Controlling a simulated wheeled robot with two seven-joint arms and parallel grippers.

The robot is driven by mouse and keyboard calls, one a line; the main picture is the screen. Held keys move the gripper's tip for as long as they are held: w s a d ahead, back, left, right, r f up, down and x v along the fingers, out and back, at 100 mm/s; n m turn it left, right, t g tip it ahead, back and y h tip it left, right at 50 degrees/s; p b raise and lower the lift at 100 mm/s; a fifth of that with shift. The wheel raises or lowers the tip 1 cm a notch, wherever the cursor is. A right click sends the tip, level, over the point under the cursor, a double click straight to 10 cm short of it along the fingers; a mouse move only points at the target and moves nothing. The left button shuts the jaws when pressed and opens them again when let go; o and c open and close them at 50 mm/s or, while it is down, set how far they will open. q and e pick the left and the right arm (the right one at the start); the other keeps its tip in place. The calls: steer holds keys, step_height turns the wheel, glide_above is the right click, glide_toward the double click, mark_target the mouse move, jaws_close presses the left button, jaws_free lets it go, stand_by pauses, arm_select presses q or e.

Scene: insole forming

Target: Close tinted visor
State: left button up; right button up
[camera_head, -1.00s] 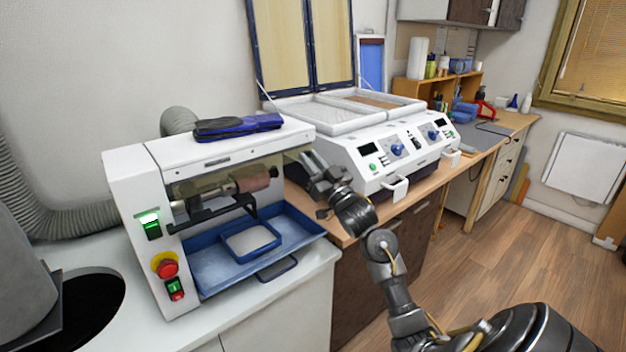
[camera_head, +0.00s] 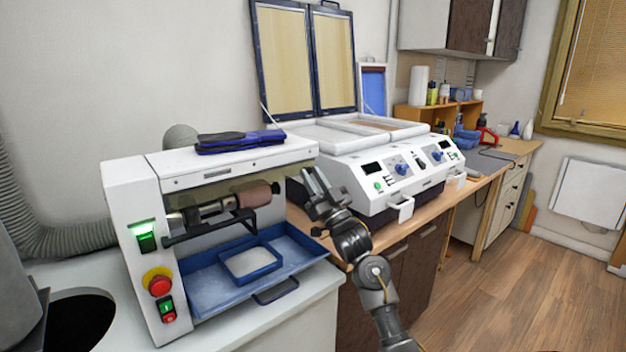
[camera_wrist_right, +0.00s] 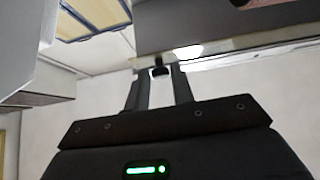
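The tinted visor (camera_head: 218,189) is a see-through brownish panel at the front of the white grinding machine (camera_head: 130,200). It hangs below the machine's top edge, in front of the roller (camera_head: 254,195). My right gripper (camera_head: 312,172) is at the machine's right front corner, close to the visor's right end. Its two fingers stand apart. In the right wrist view, a small dark piece (camera_wrist_right: 160,71) shows between the fingertips (camera_wrist_right: 160,85); I cannot tell whether they touch it. My left gripper is not in view.
A blue tray (camera_head: 205,288) sticks out below the roller. A blue-black object (camera_head: 240,141) lies on the machine's top. A white forming press (camera_head: 350,180) with raised blue-framed lids stands right of my right gripper. Open floor (camera_head: 480,290) lies at the right.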

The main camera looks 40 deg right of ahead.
steer(key=o, duration=0.3)
steer(key=shift+f, duration=0.1)
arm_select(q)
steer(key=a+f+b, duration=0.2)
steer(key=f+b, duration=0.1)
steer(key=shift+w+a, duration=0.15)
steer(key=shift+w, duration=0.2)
arm_select(e)
steer(key=v, duration=1)
steer(key=shift+s+f, duration=0.15)
steer(key=shift+s, duration=0.15)
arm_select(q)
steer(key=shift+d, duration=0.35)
